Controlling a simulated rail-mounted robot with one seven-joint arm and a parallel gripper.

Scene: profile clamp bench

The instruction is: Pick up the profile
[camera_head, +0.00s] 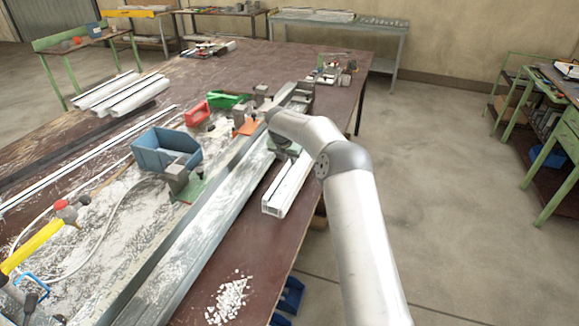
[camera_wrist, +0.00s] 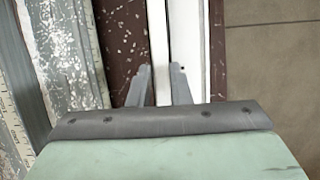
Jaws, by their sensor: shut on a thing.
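The white profile (camera_head: 285,187) is a long, ribbed bar near the right edge of the brown bench, beside the long metal rail. In the wrist view the profile (camera_wrist: 158,35) runs up the picture between the two grey fingers of my gripper (camera_wrist: 159,82). The fingers are shut on one upright part of it, and another white strip of it shows to the right of the right finger. In the head view my arm hides most of the gripper and the profile's far end. I cannot tell whether the profile rests on the bench or is slightly off it.
The metal rail (camera_head: 215,222) with clamps lies left of the profile. A blue bin (camera_head: 165,147), a red bin (camera_head: 197,114) and a green bin (camera_head: 229,100) stand beyond it. More white profiles (camera_head: 120,92) lie far left. White chips (camera_head: 229,299) lie in front. Right of the bench is open floor.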

